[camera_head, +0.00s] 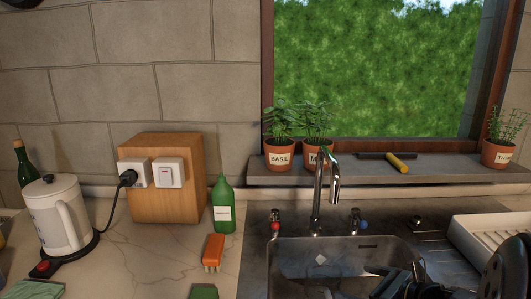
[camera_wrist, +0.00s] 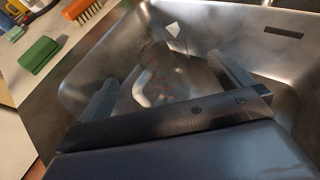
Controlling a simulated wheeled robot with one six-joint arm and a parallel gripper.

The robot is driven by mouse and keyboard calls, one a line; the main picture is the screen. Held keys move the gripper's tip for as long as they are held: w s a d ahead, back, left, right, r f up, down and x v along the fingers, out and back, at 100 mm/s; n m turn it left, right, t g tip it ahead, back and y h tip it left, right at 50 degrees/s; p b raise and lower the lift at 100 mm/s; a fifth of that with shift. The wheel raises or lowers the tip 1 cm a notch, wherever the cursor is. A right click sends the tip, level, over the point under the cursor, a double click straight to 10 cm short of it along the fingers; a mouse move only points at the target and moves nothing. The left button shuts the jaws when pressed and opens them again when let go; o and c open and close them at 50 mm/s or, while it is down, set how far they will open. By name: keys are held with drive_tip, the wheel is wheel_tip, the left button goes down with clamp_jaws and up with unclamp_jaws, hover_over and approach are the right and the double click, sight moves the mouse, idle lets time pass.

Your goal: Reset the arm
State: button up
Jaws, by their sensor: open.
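My gripper (camera_wrist: 168,88) is open, its two grey fingers spread wide over the steel sink (camera_wrist: 92,68). In the head view my gripper (camera_head: 350,281) shows dark at the bottom edge, in front of the sink basin (camera_head: 285,249). Between the fingers in the wrist view is a blurred, rounded, shiny shape with faint red marks; I cannot tell what it is. Nothing is clearly held. A small white square (camera_wrist: 173,30) shows in the basin, and also in the head view (camera_head: 321,260).
The chrome faucet (camera_head: 318,195) rises behind the basin. A white dish rack (camera_head: 490,245) stands right. On the left counter are a kettle (camera_head: 60,220), a green bottle (camera_head: 222,205), an orange brush (camera_head: 213,252) and a green sponge (camera_wrist: 39,54). A squeegee (camera_head: 397,163) lies on the sill.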

drive_tip(key=b+x, duration=0.1)
drive_tip(key=x, duration=0.9)
drive_tip(key=shift+w+a+f, duration=0.15)
drive_tip(key=shift+a+f, duration=0.05)
drive_tip(key=shift+f, duration=0.05)
drive_tip(key=shift+w+a+r, duration=0.1)
drive_tip(key=shift+w, duration=0.1)
wheel_tip(320, 180, up, 12)
drive_tip(key=m+t+h+p, duration=0.1)
drive_tip(key=m+h+p, duration=0.1)
drive_tip(key=p, duration=0.7)
hover_over(312, 267)
drive_tip(key=s+d, duration=0.2)
drive_tip(key=shift+a, duration=0.15)
drive_tip(key=shift+w+m+h+p, duration=0.1)
drive_tip(key=shift+m+h+p, duration=0.2)
drive_tip(key=shift+p, duration=0.1)
drive_tip(key=shift+f+m+t+h+p, duration=0.3)
drive_tip(key=shift+f+t+h+p, duration=0.1)
drive_tip(key=shift+p, duration=0.45)
drive_tip(key=shift+s+d, duration=0.2)
